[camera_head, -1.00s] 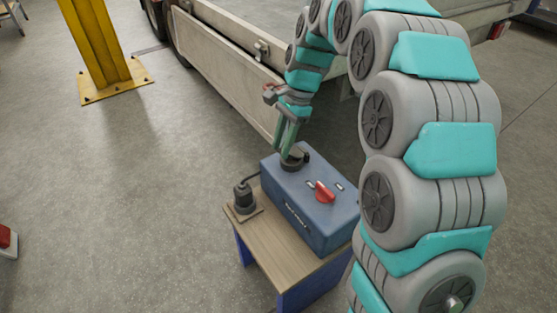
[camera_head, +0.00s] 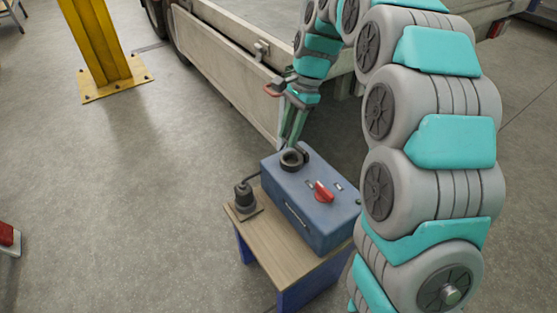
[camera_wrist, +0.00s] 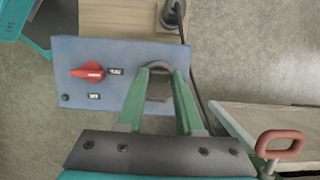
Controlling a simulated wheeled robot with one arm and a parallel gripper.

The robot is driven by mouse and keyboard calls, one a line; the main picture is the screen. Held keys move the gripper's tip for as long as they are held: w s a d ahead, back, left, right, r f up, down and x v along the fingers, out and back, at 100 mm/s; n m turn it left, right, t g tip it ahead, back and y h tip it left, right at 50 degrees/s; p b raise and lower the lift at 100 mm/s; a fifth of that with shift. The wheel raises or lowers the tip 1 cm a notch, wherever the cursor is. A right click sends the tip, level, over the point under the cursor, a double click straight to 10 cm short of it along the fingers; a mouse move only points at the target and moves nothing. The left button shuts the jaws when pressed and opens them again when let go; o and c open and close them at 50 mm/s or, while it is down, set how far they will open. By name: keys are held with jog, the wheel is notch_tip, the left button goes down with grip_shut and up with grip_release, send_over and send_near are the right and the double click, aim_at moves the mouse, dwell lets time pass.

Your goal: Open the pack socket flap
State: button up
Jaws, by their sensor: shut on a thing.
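The blue pack (camera_head: 318,222) sits on a small table. Its black round socket (camera_head: 303,154) is on the top at the far left end, with a dark ring-shaped outline. My gripper (camera_head: 287,146) reaches down to the socket from above and behind. In the wrist view my two green fingers (camera_wrist: 169,70) stand on either side of the socket flap (camera_wrist: 160,69), shut on it. The flap looks tilted up from the socket in the head view. The fingertips partly hide it, so its exact angle is unclear.
A red rotary switch (camera_head: 324,191) stands up from the pack's top. A black plug (camera_head: 243,196) with a cable stands on the wooden tabletop (camera_head: 270,235) left of the pack. A trailer side panel (camera_head: 225,70) is close behind. A yellow post (camera_head: 97,45) stands farther left.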

jog(key=shift+w+d+r, duration=0.1)
jog(key=shift+d+r, duration=0.05)
jog(key=shift+r, duration=0.05)
jog(key=shift+w+d+r+p, duration=0.5)
jog(key=shift+w+d+r, duration=0.2)
jog(key=shift+d, duration=0.35)
jog(key=shift+w+d+r, duration=0.15)
jog(key=shift+w+d, duration=0.25)
jog(key=shift+d, duration=0.15)
jog(key=shift+w+d+r, duration=0.15)
jog(key=shift+w+d, duration=0.2)
jog(key=shift+d, duration=0.2)
jog(key=shift+w+d, duration=0.75)
jog(key=shift+d, duration=0.35)
jog(key=o, duration=0.9)
